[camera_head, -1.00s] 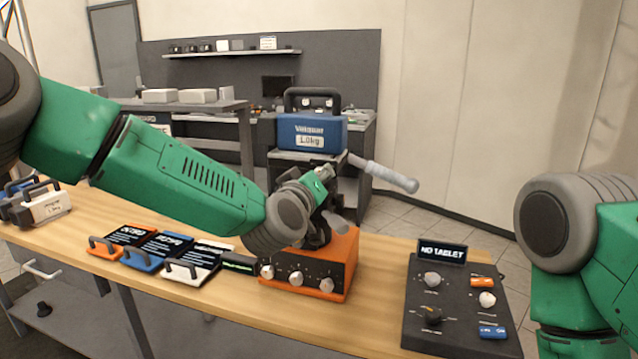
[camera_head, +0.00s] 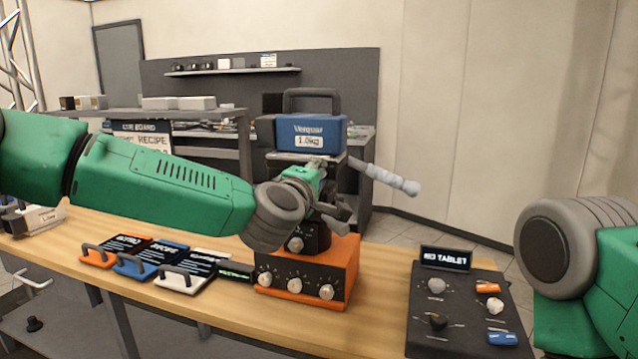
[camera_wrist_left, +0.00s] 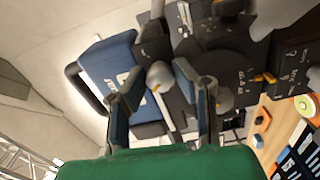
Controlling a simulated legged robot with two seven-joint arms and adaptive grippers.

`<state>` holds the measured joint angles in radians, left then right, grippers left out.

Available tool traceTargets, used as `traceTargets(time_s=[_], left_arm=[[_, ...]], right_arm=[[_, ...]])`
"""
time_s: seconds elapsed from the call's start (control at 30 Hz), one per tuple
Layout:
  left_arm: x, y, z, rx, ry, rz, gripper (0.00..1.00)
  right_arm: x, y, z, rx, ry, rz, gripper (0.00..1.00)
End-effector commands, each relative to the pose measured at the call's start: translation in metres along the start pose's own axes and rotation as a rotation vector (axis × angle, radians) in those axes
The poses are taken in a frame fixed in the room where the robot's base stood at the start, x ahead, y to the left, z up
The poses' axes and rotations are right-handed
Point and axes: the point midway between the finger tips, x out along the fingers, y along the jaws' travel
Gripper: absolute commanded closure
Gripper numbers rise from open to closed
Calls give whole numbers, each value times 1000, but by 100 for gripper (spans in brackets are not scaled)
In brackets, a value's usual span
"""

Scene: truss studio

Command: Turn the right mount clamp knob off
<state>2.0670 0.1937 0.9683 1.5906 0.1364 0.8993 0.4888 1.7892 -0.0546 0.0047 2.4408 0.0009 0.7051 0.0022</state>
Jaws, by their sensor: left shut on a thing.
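My left gripper (camera_head: 332,200) is at the mount on top of the orange-and-black box (camera_head: 310,272), just below the blue 1.0 kg block (camera_head: 312,133). A second grey knob (camera_wrist_left: 222,100) lies outside the fingers. The blue block (camera_wrist_left: 108,65) is at the left there. In the head view my wrist and fingers hide much of the mount. My right gripper is not in view.
A light-grey bar (camera_head: 388,178) sticks out to the right of the mount. A dark control panel (camera_head: 455,318) with knobs and a "NO TABLET" display (camera_head: 445,259) stands at right. Several handled plates, among them a blue-handled one (camera_head: 133,266), lie left of the box.

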Motion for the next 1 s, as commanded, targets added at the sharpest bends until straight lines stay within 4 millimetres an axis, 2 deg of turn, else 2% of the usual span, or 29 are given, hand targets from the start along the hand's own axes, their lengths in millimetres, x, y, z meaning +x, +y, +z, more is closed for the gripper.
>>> traceTargets(time_s=[0.3,0.8,0.83,0.87,1.0], left_arm=[[0,-4,-2,-102,4,-6,100],[0,-5,-2,-115,3,-8,100],[0,-5,-2,-115,3,-8,66],[0,-5,-2,-115,3,-8,56],[0,-3,-1,-114,2,-5,56]], right_arm=[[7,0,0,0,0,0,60],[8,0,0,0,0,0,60],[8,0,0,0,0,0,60],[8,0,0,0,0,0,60],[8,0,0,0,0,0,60]])
